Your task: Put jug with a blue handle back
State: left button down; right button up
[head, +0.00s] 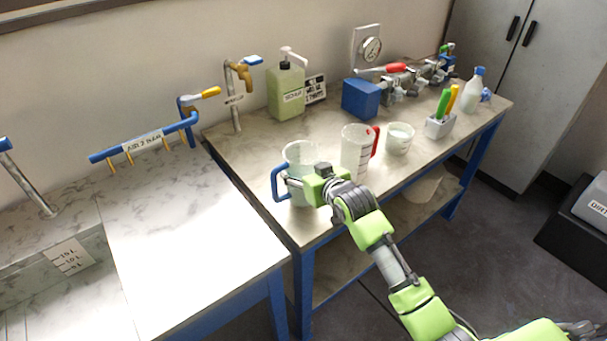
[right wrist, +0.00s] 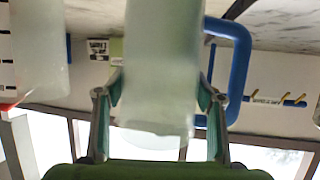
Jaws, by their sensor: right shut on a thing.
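My right gripper (head: 305,186) reaches in from the right and is shut around the jug's body. In the right wrist view, the pale jug (right wrist: 160,55) sits between the two fingers of the gripper (right wrist: 160,95), with its blue handle (right wrist: 240,65) to the right. I cannot tell whether the jug's base touches the bench. My left gripper is not in view.
A jug with a red handle (head: 355,152) stands close on the right, then a beaker (head: 399,138) and a pen holder (head: 439,127). A green pump bottle (head: 286,95) and blue box (head: 361,98) stand behind. The left counter (head: 190,250) is largely clear.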

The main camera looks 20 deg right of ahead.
jog(key=shift+f, duration=1)
jog(key=shift+f, duration=0.1)
jog(key=o, duration=1.2)
jog(key=shift+s+f, duration=0.1)
jog(key=shift+f, duration=0.05)
jog(key=shift+d, duration=0.1)
